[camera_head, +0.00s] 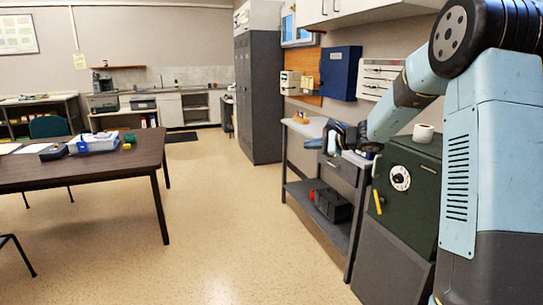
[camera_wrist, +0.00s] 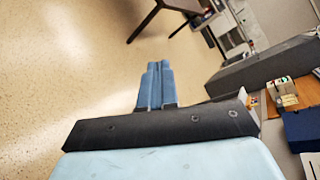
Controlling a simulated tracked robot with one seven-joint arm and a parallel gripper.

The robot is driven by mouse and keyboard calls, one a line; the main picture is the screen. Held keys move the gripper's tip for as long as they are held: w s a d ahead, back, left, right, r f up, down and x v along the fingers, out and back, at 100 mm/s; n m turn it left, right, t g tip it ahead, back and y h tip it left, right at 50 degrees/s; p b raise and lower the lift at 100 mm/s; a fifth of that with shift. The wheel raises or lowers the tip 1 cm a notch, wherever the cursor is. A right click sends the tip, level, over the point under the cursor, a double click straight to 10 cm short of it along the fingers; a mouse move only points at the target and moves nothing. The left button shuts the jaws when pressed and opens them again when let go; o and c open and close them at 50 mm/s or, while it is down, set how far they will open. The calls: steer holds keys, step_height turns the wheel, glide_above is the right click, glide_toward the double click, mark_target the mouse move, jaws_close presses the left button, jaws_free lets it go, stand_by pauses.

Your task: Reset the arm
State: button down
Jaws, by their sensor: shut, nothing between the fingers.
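My arm reaches from the right in the head view, bent at the elbow and extended forward over the narrow side table. My gripper (camera_head: 314,144) is at its far end, beside the table's top and in front of the wall. In the wrist view my gripper (camera_wrist: 155,68) shows two blue fingers side by side, closed together and empty, with open floor beyond them. Part of the tabletop near the wrist is hidden by my arm in the head view.
A dark green safe (camera_head: 413,190) with a white roll (camera_head: 423,133) on top stands close under my arm. The side table (camera_head: 301,127) holds a dark toolbox (camera_head: 333,205) on its lower shelf. A brown table (camera_head: 90,170) is at left. The floor (camera_head: 225,220) between is clear.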

steer(key=s+a+r+n+g+h, duration=0.1)
steer(key=s+r+n+g+h, duration=0.2)
steer(key=s, duration=0.9)
steer(key=s+a+r+n+g+h, duration=0.15)
steer(key=s+n, duration=0.35)
steer(key=s, duration=0.6)
steer(key=s+d+n+t+h, duration=0.1)
steer(key=s+d+n+h, duration=0.2)
steer(key=s+d, duration=0.3)
steer(key=s+d+f+n+h, duration=0.1)
steer(key=s+d+n+h, duration=0.2)
steer(key=s, duration=1.4)
steer(key=d+h, duration=0.1)
steer(key=d, duration=0.2)
steer(key=shift+s+t, duration=0.2)
steer(key=shift+t, duration=0.15)
